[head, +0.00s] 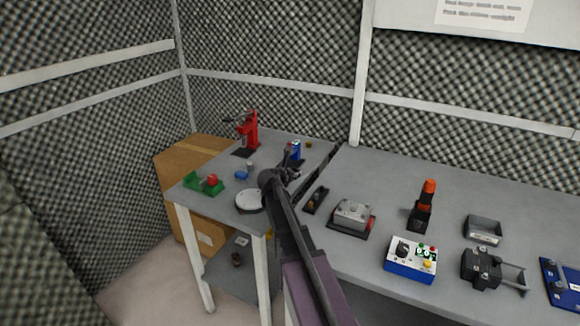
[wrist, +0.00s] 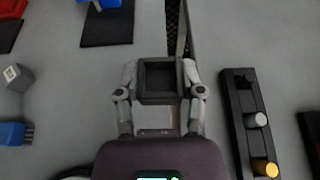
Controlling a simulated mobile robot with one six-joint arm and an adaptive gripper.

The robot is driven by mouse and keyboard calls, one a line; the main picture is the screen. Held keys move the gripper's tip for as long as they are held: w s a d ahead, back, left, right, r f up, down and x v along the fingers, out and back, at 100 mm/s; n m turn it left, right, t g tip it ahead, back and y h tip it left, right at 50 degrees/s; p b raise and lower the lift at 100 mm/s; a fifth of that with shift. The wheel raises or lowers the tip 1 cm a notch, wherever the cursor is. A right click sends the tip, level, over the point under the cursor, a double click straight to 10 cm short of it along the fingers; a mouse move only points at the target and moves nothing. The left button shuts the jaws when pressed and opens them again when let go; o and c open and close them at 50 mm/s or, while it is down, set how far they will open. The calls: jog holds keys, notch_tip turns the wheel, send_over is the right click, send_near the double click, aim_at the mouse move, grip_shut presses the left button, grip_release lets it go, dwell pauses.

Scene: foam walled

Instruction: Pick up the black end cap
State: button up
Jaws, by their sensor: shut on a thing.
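The black end cap (wrist: 159,62) is a dark, square, hollow piece held between the two fingers of my gripper (wrist: 159,82) in the wrist view. The fingers press on its left and right sides, and its open recess faces the camera. In the head view my gripper (head: 288,173) is over the right part of the left table, close to the gap between the tables. The cap cannot be made out clearly there. Whether it is clear of the tabletop is hard to tell.
The left table (head: 215,200) carries a red press (head: 249,130), a green fixture (head: 203,185) and a white round plate (head: 249,200). A black tray with round parts (wrist: 249,122) lies right of my gripper. The right table holds a control box (head: 410,260) and other fixtures.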

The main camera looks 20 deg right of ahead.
jog(key=shift+s+a+r, duration=0.1)
jog(key=shift+s+a, duration=0.05)
jog(key=shift+s, duration=0.45)
jog(key=shift+s+a, duration=0.1)
jog(key=shift+s, duration=0.5)
notch_tip(320, 180, up, 30)
jog(key=p, duration=3)
jog(key=shift+d, duration=0.1)
